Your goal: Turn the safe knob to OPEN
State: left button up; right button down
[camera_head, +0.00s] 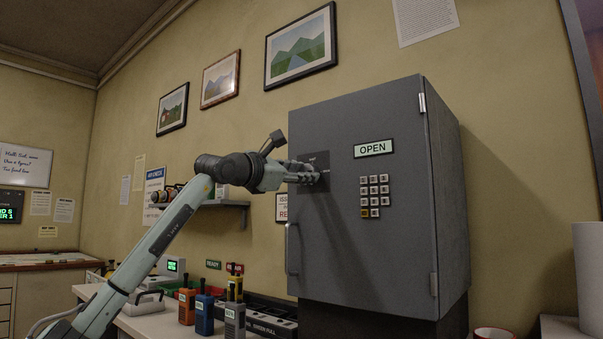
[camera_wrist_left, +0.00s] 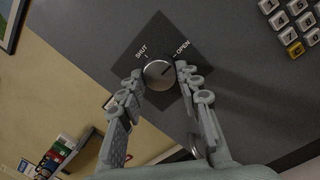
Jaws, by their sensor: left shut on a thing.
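The dark grey safe (camera_head: 355,230) stands against the wall, and a small display (camera_head: 374,148) on its front reads OPEN. In the left wrist view the round silver safe knob (camera_wrist_left: 158,75) sits on a dark square plate (camera_wrist_left: 150,38) marked SHUT and OPEN. The dark mark on the knob points toward the OPEN label (camera_wrist_left: 183,47). My left gripper (camera_head: 308,174) is at the plate, its fingers shut on the knob from both sides; they also show in the left wrist view (camera_wrist_left: 160,80). In the head view the gripper hides the knob. My right gripper is in neither view.
A keypad (camera_head: 375,195) is right of the knob, and a handle (camera_head: 291,249) is at the door's lower left. Several handheld radios (camera_head: 205,312) stand on the counter left of the safe. A small shelf (camera_head: 228,204) is on the wall behind my left arm.

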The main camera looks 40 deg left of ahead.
pick_arm(q)
jog(key=o, duration=1.2)
jog(key=shift+c, duration=0.2)
jog(key=s+f, duration=0.1)
jog(key=s, duration=1.1)
jog(key=shift+a+f, duration=0.15)
jog(key=shift+a, duration=0.3)
